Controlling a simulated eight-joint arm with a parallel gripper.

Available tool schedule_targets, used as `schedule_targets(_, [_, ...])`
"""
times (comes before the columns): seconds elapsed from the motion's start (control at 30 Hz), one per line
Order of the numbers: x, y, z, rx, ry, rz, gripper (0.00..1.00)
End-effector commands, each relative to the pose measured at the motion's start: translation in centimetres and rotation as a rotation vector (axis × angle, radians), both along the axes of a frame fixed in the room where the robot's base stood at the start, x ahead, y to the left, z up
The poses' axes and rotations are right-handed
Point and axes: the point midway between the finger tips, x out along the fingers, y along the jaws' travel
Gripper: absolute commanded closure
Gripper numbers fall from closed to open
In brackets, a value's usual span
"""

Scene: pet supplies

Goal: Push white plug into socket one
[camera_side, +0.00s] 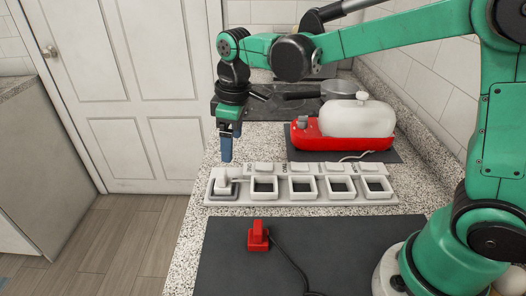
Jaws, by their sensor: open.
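A white plug (223,182) sits at the leftmost square socket of a long pale socket strip (282,197) on the counter. Whether it is seated fully or only rests there I cannot tell. The other sockets in the row look empty. My gripper (227,158) points down with blue fingers just above the white plug. It is open and holds nothing visible; a small gap seems to lie between fingertips and plug. The labels on the strip are too small to read surely.
A red plug (258,237) with a dark cord stands on a dark mat (225,270) in front. Behind the strip is a red appliance with a white top (357,120). A pan (342,89) stands farther back. The counter's left edge drops to the floor.

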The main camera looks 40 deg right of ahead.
Motion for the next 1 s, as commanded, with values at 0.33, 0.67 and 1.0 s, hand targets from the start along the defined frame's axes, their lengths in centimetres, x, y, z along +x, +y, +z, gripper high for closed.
schedule_targets(0.33, [2.1,1.8,-3.4,-0.028,0.118,0.154,0.21])
schedule_targets(0.67, [2.1,1.8,-7.6,-0.028,0.118,0.153,0.21])
schedule_targets(1.0, [2.1,1.8,-8.6,-0.028,0.117,0.152,0.21])
